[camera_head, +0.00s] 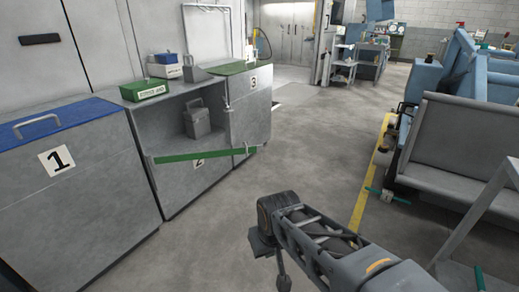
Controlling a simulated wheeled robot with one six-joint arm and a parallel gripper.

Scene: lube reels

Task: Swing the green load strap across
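The green load strap (190,156) is a flat green bar in front of the open middle unit, marked 2. It slants slightly up to the right, from the unit's left front edge to a pale fitting (246,148) near unit 3. It partly covers the number 2 label (198,163). Whether either end is fastened is too small to tell. My gripper (271,256) hangs at the end of my arm at the bottom centre, over the floor, in front and right of the strap and apart from it. Its fingers are dark and partly hidden, so their opening is unclear.
Unit 1 (60,190) with a blue lid stands left; unit 3 (253,112) stands right. A grey can (197,119) sits inside the open unit. A green box (145,90) lies on top. Grey benches (450,145) stand right. The floor between is clear.

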